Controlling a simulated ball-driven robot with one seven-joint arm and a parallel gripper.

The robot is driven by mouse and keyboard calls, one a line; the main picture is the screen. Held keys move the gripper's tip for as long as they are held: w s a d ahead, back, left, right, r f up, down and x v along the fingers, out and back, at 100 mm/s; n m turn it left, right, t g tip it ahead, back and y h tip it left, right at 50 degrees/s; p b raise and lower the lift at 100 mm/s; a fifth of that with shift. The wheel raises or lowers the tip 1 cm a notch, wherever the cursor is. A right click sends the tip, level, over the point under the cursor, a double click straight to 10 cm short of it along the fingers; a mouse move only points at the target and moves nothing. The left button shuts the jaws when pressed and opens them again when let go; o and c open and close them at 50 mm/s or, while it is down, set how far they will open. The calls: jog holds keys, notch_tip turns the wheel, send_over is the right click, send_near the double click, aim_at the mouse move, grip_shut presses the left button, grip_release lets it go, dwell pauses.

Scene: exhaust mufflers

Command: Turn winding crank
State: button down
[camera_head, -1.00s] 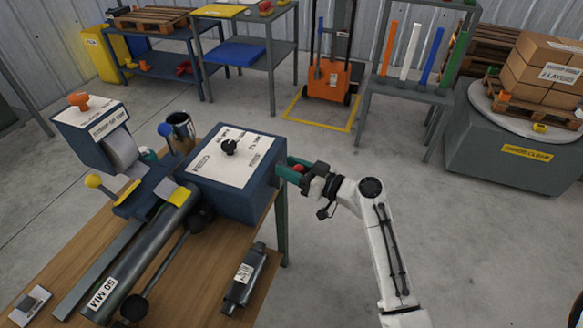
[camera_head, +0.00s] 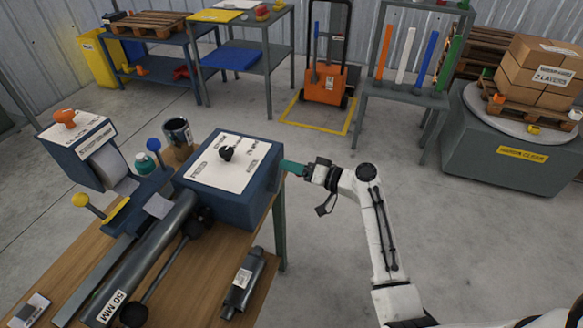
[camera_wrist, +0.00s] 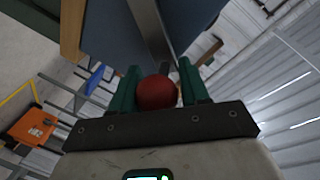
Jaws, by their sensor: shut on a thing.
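A blue machine box (camera_head: 231,170) with a white labelled top and a black knob (camera_head: 226,153) stands on the wooden bench. My gripper (camera_head: 292,168) is at the right side of this box, its green fingers pointing left toward it. In the wrist view, a red ball-shaped grip (camera_wrist: 157,92) sits between the two green fingers (camera_wrist: 158,88), which are shut on it. A grey metal crank arm (camera_wrist: 148,28) runs from behind the red grip toward the blue box. In the head view my fingers hide the red grip.
The wooden bench (camera_head: 208,268) carries a 50 MM tube (camera_head: 150,255), a muffler (camera_head: 242,283), a paper-roll unit (camera_head: 87,150) and a mug (camera_head: 177,132). Open floor lies right of the bench. A turntable with boxes (camera_head: 510,140) stands at the right.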

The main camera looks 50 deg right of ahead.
notch_tip(320, 180, down, 8)
jog(key=d+m+g+y+p, duration=0.1)
jog(key=d+m+y, duration=0.1)
jog(key=m, duration=1)
jog(key=shift+w+f+g+y, duration=0.15)
jog(key=shift+w+g+y, duration=0.1)
jog(key=shift+g+y, duration=0.25)
jog(key=c, duration=0.7)
grip_release()
jog(key=v, duration=1)
jog(key=shift+s+d+f, duration=0.1)
jog(key=shift+s+d, duration=0.1)
jog(key=shift+s, duration=0.2)
